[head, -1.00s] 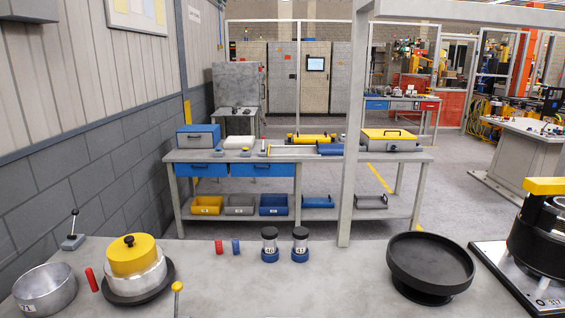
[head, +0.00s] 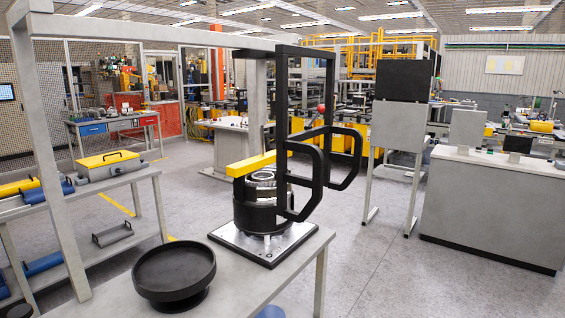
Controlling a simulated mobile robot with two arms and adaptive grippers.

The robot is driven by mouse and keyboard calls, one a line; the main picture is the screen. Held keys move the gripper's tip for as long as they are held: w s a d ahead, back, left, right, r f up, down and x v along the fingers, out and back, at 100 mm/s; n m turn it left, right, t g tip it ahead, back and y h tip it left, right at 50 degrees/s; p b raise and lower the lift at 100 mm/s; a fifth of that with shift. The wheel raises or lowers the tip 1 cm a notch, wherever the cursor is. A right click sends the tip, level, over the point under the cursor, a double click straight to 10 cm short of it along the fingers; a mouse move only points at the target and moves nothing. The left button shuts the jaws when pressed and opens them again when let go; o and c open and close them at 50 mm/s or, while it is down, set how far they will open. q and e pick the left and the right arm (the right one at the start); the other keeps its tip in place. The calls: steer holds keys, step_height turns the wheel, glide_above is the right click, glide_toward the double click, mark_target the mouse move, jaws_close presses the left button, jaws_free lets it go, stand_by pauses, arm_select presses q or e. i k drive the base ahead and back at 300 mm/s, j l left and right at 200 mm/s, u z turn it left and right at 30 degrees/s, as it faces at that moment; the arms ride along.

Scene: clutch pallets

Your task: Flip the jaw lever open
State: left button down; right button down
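A black cylindrical clutch unit (head: 261,208) stands on a metal base plate (head: 265,240) at the right end of the grey table. A yellow bar (head: 258,164) lies across its top. A black frame with two looped handles (head: 318,175) stands at its right side and partly covers it. A small red ball knob (head: 321,108) shows behind the upper part of this frame. I cannot tell whether it belongs to the jaw lever, or whether the lever is open or shut. Neither of my grippers is in view.
A round black dish (head: 174,271) stands on the table (head: 110,300) left of the clutch unit. A grey upright post (head: 50,170) rises at the left. Open floor (head: 370,270) lies right of the table, before a grey counter (head: 495,205).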

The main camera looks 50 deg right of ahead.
mark_target(320, 108)
steer(key=z, duration=1.4)
